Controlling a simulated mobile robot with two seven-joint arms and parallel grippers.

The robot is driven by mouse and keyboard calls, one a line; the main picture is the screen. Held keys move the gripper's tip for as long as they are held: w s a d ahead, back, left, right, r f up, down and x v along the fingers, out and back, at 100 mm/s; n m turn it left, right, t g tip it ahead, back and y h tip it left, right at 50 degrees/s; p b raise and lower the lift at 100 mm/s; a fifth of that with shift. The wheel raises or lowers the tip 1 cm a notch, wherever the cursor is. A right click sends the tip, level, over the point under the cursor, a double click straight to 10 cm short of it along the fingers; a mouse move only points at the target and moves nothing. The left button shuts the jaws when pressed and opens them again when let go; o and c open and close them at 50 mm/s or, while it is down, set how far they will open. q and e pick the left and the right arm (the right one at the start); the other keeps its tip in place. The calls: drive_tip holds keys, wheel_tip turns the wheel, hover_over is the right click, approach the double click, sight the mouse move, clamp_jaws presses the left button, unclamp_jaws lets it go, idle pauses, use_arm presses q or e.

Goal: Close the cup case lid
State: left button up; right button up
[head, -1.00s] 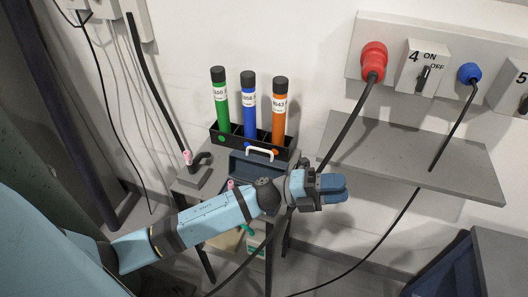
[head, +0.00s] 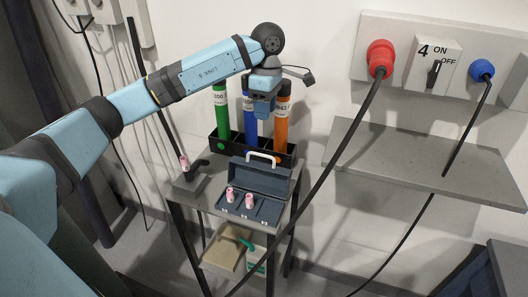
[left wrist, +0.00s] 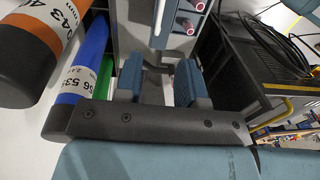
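The cup case (head: 238,208) stands open on a small grey table. Its dark blue lid (head: 262,180) is raised at the back, with a white handle (head: 262,156) on its top edge. Two pink cups (head: 230,194) (head: 249,200) stand in its compartments. My left gripper (head: 262,112) is above and behind the lid, in front of the tubes, apart from the handle. In the left wrist view the gripper (left wrist: 160,80) has its fingers spread with nothing held between them; the lid (left wrist: 135,30) and pink cups (left wrist: 185,25) show beyond. My right gripper is not in view.
A black rack (head: 225,146) with green, blue and orange tubes stands right behind the case. A black cable (head: 325,175) hangs in front of the table's right side.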

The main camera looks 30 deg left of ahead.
use_arm(q)
drive_tip(key=f, duration=0.4)
drive_tip(key=f+p, duration=0.1)
drive_tip(key=f, duration=0.3)
drive_tip(key=s+f, duration=0.1)
drive_tip(key=f, duration=0.3)
drive_tip(key=shift+d+f, duration=0.2)
drive_tip(key=shift+f, duration=0.2)
drive_tip(key=shift+c, duration=0.2)
clamp_jaws()
